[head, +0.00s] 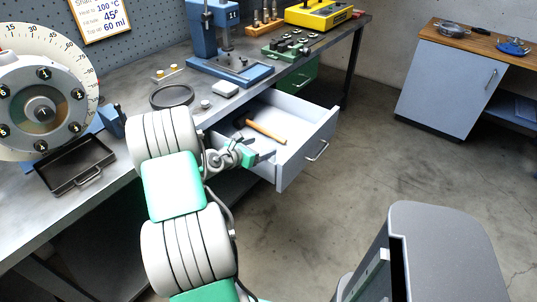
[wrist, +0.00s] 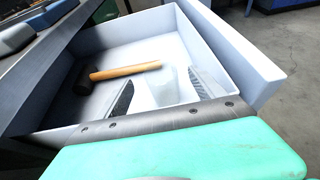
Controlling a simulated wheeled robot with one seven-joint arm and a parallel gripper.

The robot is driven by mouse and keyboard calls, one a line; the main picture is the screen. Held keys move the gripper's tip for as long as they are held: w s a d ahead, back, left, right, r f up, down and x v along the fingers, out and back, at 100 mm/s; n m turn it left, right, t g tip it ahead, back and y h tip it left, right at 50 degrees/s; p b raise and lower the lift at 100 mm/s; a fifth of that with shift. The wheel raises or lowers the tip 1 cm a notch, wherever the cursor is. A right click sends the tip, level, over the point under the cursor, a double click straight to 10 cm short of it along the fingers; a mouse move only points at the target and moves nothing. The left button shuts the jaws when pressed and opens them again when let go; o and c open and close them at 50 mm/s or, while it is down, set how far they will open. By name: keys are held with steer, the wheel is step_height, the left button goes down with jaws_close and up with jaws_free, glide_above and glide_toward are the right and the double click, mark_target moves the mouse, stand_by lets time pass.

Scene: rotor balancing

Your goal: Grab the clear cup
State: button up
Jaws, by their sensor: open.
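The clear cup (wrist: 172,87) shows as a faint, pale translucent shape in the open drawer in the wrist view. I cannot make it out surely in the head view. My gripper (wrist: 165,95) is open, with its two fingers apart and pointing into the drawer. The cup appears between or just beyond the fingertips; I cannot tell whether they touch it. In the head view my gripper (head: 262,157) is at the drawer's near side.
A mallet with a wooden handle (wrist: 125,71) lies in the drawer beside the cup. The drawer's front wall (head: 310,150) and side walls stand close around my gripper. The workbench (head: 75,215) is to the left, and open floor lies to the right.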

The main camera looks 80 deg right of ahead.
mark_target(273, 143)
steer(key=x, duration=0.4)
jaws_close()
stand_by(0.8)
